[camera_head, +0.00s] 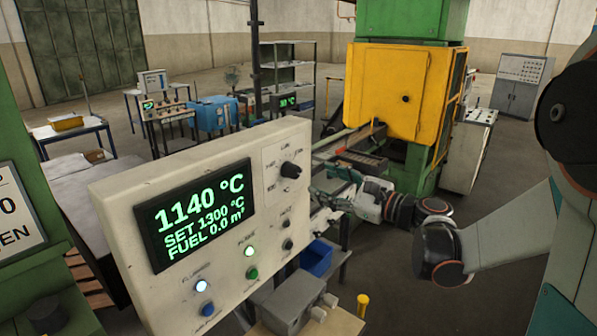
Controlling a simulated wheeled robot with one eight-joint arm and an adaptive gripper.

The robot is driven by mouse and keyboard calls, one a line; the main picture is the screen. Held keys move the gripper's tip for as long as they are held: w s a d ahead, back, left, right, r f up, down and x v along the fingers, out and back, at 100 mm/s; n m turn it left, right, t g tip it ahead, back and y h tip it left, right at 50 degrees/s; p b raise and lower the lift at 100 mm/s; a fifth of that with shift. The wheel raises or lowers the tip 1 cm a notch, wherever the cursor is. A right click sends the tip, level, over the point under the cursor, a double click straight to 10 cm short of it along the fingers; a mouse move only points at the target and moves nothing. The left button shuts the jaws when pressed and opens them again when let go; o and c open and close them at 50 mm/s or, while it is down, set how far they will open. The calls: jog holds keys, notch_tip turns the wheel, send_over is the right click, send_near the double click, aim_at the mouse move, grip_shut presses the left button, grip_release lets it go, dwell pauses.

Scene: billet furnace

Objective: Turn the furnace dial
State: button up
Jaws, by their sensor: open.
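The furnace control panel (110,205) is a pale box standing at the front left. The furnace dial (291,170) is a black round knob with a white mark, at the upper right of its face, with small labels around it. The panel's screen (197,213) reads 1140 °C, SET 1300 °C, FUEL 0.0 m³. My gripper (328,185) is open and lies to the right of the dial, just past the panel's right edge in the picture. It is apart from the dial. Its fingers are small and partly lost against the clutter behind.
Lit buttons and smaller black knobs (288,244) sit below the dial. A grey box (290,300) and a blue bin (316,258) are near the panel's lower right. A yellow and green machine (385,85) stands behind my gripper.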

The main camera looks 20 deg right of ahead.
aim_at(297, 172)
jog(key=x, duration=0.9)
jog(key=c, duration=1.1)
